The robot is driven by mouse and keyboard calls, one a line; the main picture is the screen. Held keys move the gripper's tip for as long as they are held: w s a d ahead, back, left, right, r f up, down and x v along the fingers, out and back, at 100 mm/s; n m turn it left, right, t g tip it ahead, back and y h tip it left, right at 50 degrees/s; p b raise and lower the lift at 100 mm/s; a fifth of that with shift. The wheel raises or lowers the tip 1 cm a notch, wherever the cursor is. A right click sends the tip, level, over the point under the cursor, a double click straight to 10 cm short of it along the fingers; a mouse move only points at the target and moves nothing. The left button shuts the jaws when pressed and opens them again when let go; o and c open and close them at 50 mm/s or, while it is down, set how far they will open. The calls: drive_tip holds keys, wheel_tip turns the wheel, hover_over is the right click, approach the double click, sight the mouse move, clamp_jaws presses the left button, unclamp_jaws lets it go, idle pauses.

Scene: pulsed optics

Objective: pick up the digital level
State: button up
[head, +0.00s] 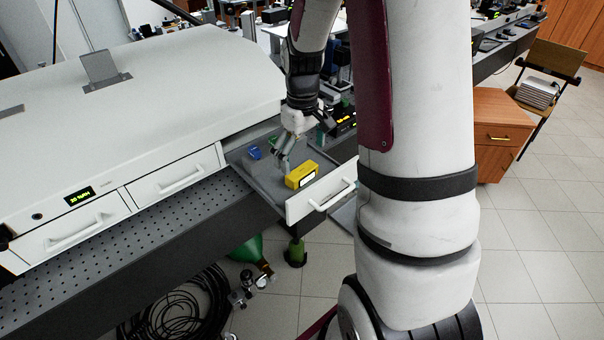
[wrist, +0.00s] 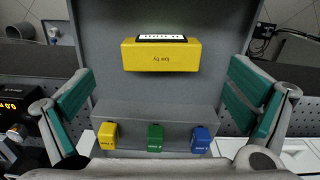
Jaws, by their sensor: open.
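The digital level appears to be the yellow block (head: 301,176) lying in the open drawer, near its front panel. In the wrist view the yellow block (wrist: 160,57) is ahead of my gripper, centred between the fingers, with a pale marked strip along its far edge and upside-down lettering. My gripper (wrist: 162,72) is open, its teal finger pads spread wide to either side, with nothing between them in contact. In the head view my gripper (head: 284,158) is over the drawer, just left of and behind the block; its fingertips are small there.
The grey drawer (head: 266,178) sticks out from the white bench housing (head: 130,110). Small yellow (wrist: 107,136), green (wrist: 155,137) and blue (wrist: 200,139) blocks sit in a row near my gripper. The drawer's white front panel (head: 322,199) and side walls stand around the block.

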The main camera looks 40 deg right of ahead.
sight(302, 170)
wheel_tip(302, 170, down, 5)
drive_tip(key=shift+a+f+p, duration=0.1)
drive_tip(key=shift+p, duration=0.25)
drive_tip(key=c, duration=1.3)
